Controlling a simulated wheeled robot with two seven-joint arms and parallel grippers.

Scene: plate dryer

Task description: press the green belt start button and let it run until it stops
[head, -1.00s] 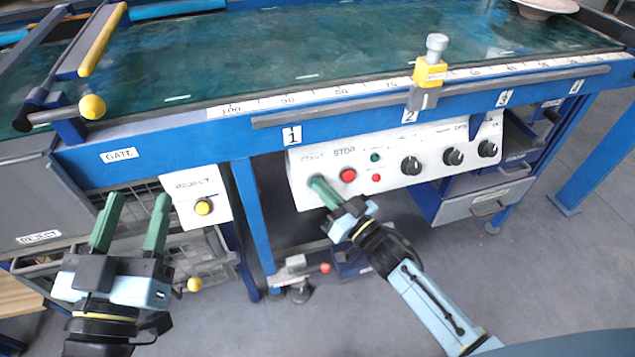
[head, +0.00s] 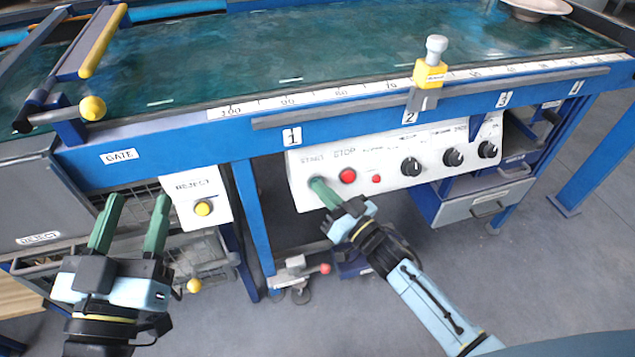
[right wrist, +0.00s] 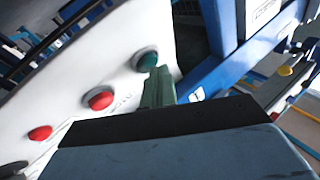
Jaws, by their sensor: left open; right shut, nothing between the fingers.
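The white control panel (head: 305,193) hangs under the belt's front rail. Its START button is hidden behind my right gripper (head: 317,185) in the head view. In the right wrist view, the green start button (right wrist: 147,60) shows beside the tips of my shut, empty right gripper (right wrist: 161,76); I cannot tell whether they touch it. The red STOP button (head: 348,176) is just to the right. The green belt (head: 350,45) carries white marks and a pale plate (head: 540,7) at the far right. My left gripper (head: 136,205) is open and empty, low at the left.
A yellow REJECT button (head: 203,208) sits on a white box between my grippers. A yellow-topped stop (head: 430,73) stands on the rail by number 2. Black knobs (head: 411,167) line the panel's right part. A gate arm (head: 103,40) with yellow parts lies at the upper left.

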